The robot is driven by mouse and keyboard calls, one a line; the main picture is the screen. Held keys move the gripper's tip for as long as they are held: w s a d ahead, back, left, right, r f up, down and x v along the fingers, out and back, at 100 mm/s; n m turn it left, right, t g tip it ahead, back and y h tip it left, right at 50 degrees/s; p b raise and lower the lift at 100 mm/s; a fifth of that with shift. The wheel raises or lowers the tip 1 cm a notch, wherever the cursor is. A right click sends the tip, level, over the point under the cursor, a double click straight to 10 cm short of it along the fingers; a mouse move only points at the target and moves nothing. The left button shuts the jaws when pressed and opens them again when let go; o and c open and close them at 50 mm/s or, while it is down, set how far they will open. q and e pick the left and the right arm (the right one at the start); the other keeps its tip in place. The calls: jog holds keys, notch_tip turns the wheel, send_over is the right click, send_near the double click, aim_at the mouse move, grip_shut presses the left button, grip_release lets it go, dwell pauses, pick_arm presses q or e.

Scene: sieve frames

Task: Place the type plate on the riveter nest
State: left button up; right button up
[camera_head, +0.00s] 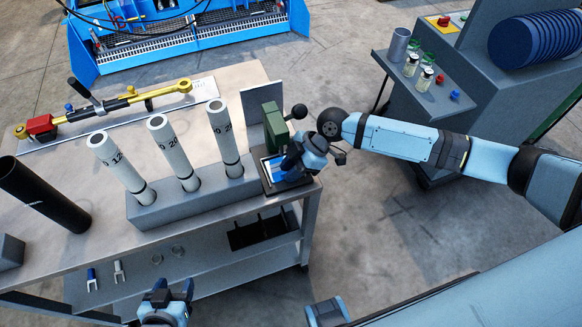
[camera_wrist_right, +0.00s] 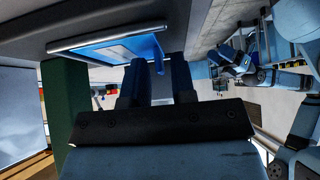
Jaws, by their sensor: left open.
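The type plate (camera_head: 284,168) is a blue and white plate lying at the riveter nest (camera_head: 272,184), at the table's right end. In the right wrist view the plate (camera_wrist_right: 105,50) is seen at a steep angle, with a blue tab hanging from its near end. My right gripper (camera_head: 292,156) is over the plate's right part and hides some of it. In the wrist view its fingers (camera_wrist_right: 157,75) stand a little apart, with the tab between or just beyond them. Whether the plate is fully seated is hidden. My left gripper (camera_head: 167,295) is open and empty at the bottom, in front of the table.
The riveter's green body (camera_head: 276,126) stands directly behind the nest. A grey block with three white tubes (camera_head: 172,155) is to its left. A cylinder with a red end (camera_head: 105,105) lies at the back. A grey side stand (camera_head: 430,95) is at the right.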

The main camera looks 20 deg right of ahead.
jog(key=shift+o, duration=0.3)
jog(key=shift+r, duration=0.2)
jog(key=shift+d+r, duration=0.15)
jog(key=shift+d, duration=0.1)
jog(key=b+v, duration=0.1)
jog(key=v, duration=1)
